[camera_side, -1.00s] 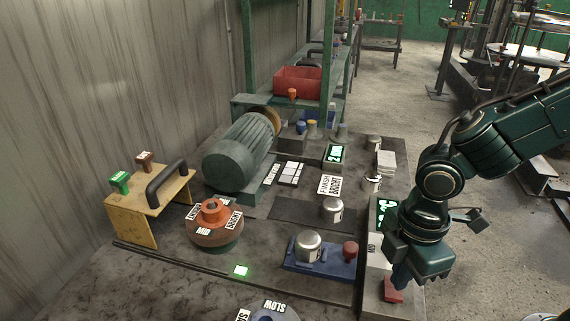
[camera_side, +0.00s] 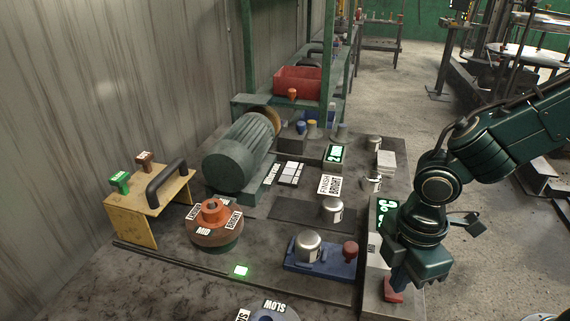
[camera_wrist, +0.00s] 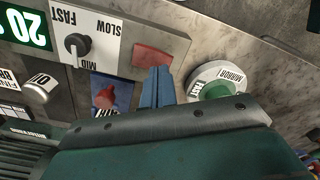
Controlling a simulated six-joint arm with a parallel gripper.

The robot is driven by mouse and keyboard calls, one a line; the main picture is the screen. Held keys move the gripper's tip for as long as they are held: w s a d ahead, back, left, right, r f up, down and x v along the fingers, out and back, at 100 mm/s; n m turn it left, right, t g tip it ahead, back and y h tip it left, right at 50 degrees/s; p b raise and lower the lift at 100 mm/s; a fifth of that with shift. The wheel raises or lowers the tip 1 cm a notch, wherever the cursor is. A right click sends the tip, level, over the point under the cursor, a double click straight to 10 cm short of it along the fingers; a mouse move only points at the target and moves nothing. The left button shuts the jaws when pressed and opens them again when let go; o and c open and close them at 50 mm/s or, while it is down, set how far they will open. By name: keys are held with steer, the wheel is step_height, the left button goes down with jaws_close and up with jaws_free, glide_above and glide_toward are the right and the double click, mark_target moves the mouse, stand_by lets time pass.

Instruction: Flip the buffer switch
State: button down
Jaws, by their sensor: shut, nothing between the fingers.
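A red switch (camera_side: 393,295) sits on the near end of a grey control box (camera_side: 375,300) at the right of the bench. My gripper (camera_side: 400,284) points down over it, its blue fingers shut and empty. Side on, the fingertips overlap the switch and look at or very near its top; I cannot tell if they touch. In the wrist view the red switch (camera_wrist: 152,57) lies flat in the panel, just past the closed fingertips (camera_wrist: 158,72). The fingers hide part of it, so its tilt is unclear.
A black knob (camera_wrist: 77,44) marked slow, mid and fast shares the box with a green-lit display (camera_side: 384,214). A blue fixture (camera_side: 320,262) with a metal cup and red knob stands close left. The green buffer motor (camera_side: 238,152) is farther back.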

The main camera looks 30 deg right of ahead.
steer(key=shift+f, duration=0.9)
stand_by(0.8)
steer(key=shift+r, duration=0.1)
steer(key=shift+r, duration=3.4)
steer(key=s+d+r+m+t, duration=0.2)
steer(key=s+d+r+m, duration=0.1)
steer(key=d+r+m, duration=0.2)
steer(key=s+d+r+m+t, duration=0.3)
steer(key=d+r+m, duration=0.3)
steer(key=d+m, duration=0.4)
steer(key=shift+s+d+t, duration=0.25)
steer(key=shift+d+t, duration=0.05)
steer(key=shift+d, duration=0.15)
